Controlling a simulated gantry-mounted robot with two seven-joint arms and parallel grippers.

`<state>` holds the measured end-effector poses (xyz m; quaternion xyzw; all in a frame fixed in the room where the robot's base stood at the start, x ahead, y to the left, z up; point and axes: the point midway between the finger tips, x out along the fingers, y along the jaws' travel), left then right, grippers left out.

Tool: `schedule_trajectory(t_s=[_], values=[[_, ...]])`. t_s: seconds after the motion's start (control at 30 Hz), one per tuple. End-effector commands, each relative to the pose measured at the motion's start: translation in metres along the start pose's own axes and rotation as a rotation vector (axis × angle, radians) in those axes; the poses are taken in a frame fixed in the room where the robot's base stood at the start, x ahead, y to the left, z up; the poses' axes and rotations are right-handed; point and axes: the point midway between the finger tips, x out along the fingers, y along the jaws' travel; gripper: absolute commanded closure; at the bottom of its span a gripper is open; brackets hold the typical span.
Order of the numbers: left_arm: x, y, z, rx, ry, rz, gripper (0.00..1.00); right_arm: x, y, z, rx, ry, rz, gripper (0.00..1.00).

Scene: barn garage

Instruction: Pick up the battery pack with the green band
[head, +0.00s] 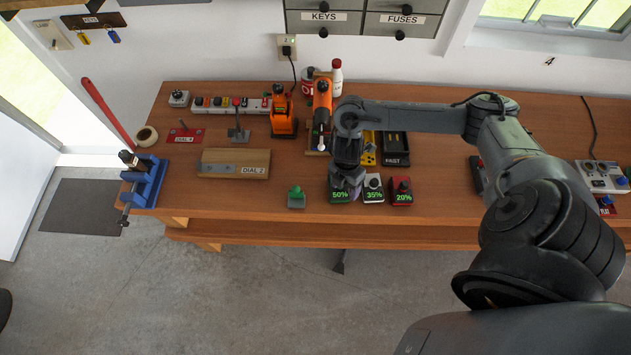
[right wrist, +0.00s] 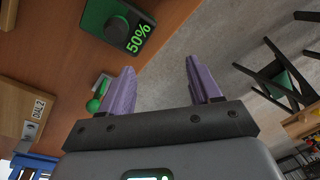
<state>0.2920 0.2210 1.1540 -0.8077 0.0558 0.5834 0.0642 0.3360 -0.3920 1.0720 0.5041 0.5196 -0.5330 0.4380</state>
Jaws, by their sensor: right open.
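The battery pack with the green band (head: 340,197) stands at the front edge of the bench and reads 50%. It has a dark body and a knob on top. In the right wrist view the pack (right wrist: 112,30) lies at the upper left, beyond the fingertips and not between them. My right gripper (head: 347,184) is over the pack's rear right part in the head view and partly hides it. In the right wrist view the purple fingers of the gripper (right wrist: 160,65) are spread and empty. My left gripper is not in view.
A pack marked 35% (head: 373,190) and a red-banded one marked 20% (head: 401,192) stand close to the right. A charger marked FAST (head: 395,150) stands behind. The bench's front edge is close.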

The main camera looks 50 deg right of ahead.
Motion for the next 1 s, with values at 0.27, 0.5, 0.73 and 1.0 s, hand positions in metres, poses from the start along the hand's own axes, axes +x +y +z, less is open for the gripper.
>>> schedule_trajectory(t_s=[0.27, 0.5, 0.73, 1.0], values=[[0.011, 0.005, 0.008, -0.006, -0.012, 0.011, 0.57, -0.033, 0.039, 0.028, 0.019, -0.049, 0.1, 0.37], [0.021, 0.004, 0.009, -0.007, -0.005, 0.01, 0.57, -0.008, 0.048, 0.027, 0.021, -0.044, 0.112, 0.37], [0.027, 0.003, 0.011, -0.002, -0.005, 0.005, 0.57, 0.012, 0.052, 0.028, 0.018, -0.045, 0.116, 0.37], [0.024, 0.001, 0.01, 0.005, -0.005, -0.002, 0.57, 0.029, 0.052, 0.033, 0.02, -0.046, 0.112, 0.37]])
